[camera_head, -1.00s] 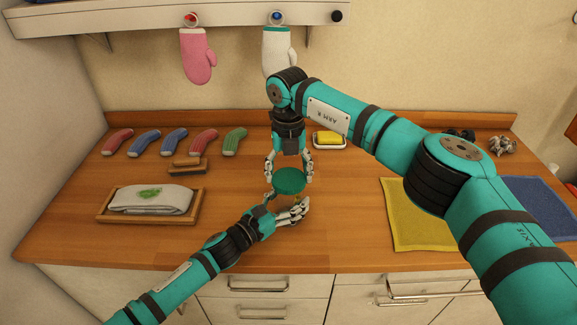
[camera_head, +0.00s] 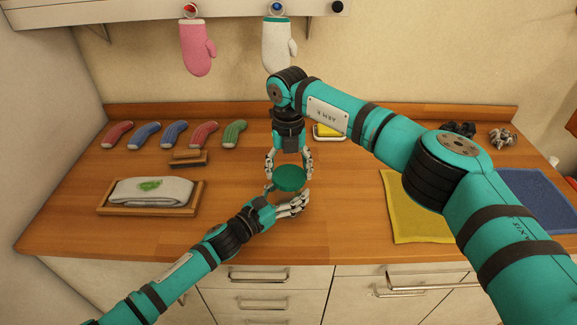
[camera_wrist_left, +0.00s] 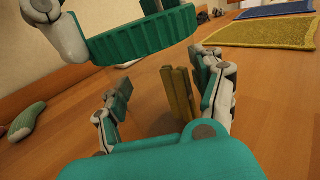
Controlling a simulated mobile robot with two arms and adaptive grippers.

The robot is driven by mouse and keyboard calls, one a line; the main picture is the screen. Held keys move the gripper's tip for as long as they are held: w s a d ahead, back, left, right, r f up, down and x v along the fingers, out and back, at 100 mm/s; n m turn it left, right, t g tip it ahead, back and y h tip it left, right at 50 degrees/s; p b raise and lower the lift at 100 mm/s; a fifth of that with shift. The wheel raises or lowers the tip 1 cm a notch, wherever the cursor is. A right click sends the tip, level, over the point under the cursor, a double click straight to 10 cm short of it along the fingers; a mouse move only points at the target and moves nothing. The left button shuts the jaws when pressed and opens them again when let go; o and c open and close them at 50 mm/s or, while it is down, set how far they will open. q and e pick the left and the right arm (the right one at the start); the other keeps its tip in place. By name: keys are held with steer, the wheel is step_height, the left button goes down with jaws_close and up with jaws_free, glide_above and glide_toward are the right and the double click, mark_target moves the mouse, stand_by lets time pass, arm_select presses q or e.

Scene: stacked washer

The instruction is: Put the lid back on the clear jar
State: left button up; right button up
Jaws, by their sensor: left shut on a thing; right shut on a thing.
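The green lid (camera_head: 290,178) is a round, ribbed disc; in the left wrist view it (camera_wrist_left: 140,38) hangs above the left fingers, slightly tilted in the picture. My right gripper (camera_head: 289,170) comes down from above and is shut on the lid. My left gripper (camera_head: 285,203) reaches in low from the left, just below the lid; its fingers (camera_wrist_left: 160,98) are shut on the clear jar. The jar's clear wall can hardly be made out; yellowish upright sticks (camera_wrist_left: 178,95) show between the fingers. The lid hides the jar's mouth from the head camera.
A wooden tray with a folded cloth (camera_head: 188,211) lies at left. Several socks (camera_head: 175,134) and a brush (camera_head: 188,159) lie behind it. A yellow sponge dish (camera_head: 327,131) is behind my right arm. A yellow mat (camera_head: 415,220) and blue mat (camera_head: 540,205) lie right. Counter between tray and yellow mat is mostly clear.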

steer(key=shift+f, duration=0.55)
stand_by(0.4)
steer(key=m, duration=0.7)
steer(key=shift+d, duration=0.25)
steer(key=m, duration=0.5)
steer(key=shift+s+d, duration=0.1)
steer(key=shift+s, duration=0.05)
steer(key=m, duration=0.7)
steer(key=shift+s, duration=0.25)
steer(key=m, duration=0.7)
steer(key=shift+s, duration=0.2)
steer(key=o, duration=0.7)
